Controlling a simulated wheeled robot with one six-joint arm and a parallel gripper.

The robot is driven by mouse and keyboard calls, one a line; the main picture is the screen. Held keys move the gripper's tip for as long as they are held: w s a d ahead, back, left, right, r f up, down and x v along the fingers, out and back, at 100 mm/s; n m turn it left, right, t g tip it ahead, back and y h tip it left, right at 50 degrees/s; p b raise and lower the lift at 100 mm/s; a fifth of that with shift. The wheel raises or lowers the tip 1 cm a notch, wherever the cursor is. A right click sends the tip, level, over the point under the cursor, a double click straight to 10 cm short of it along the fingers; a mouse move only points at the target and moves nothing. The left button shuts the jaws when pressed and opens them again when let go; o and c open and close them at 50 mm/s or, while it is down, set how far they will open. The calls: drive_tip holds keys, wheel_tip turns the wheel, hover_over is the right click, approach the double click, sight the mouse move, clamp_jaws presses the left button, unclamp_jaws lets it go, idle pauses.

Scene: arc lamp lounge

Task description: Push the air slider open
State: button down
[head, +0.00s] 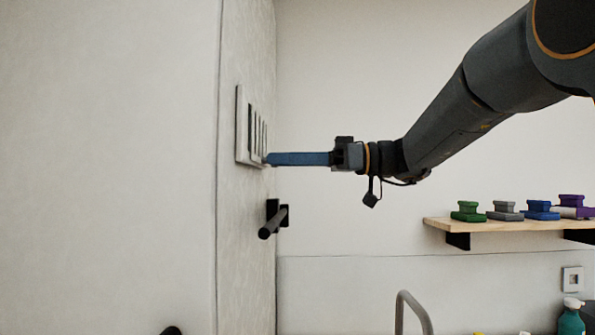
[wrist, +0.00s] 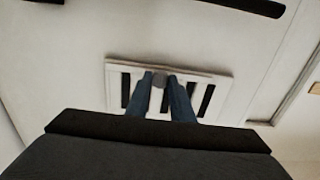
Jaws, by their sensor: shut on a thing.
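The air slider is a pale vent plate (head: 240,128) with dark upright slots, set on the wall at the left of the head view. In the wrist view the plate (wrist: 218,78) lies straight ahead, slightly tilted. Dark slots show on both sides of my fingers; the middle is partly hidden by them. A small grey knob (wrist: 159,80) stands at the plate's middle, between my blue fingertips. My gripper (head: 268,159) reaches level from the right to the plate's lower edge and is shut on the knob. The knob is hardly visible in the head view.
A dark peg (head: 273,221) sticks out of the wall just below the vent plate. A wooden shelf (head: 485,225) with several coloured blocks hangs at the right. A curved grey tube (head: 412,303) and a teal bottle (head: 571,320) stand below. The space around my forearm is clear.

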drive_tip(key=shift+w, duration=0.15)
drive_tip(key=c, duration=1.6)
unclamp_jaws()
drive_tip(key=shift+w, duration=0.15)
drive_tip(key=shift+o, duration=0.2)
drive_tip(key=d+b, duration=0.3)
drive_tip(key=d, duration=0.5)
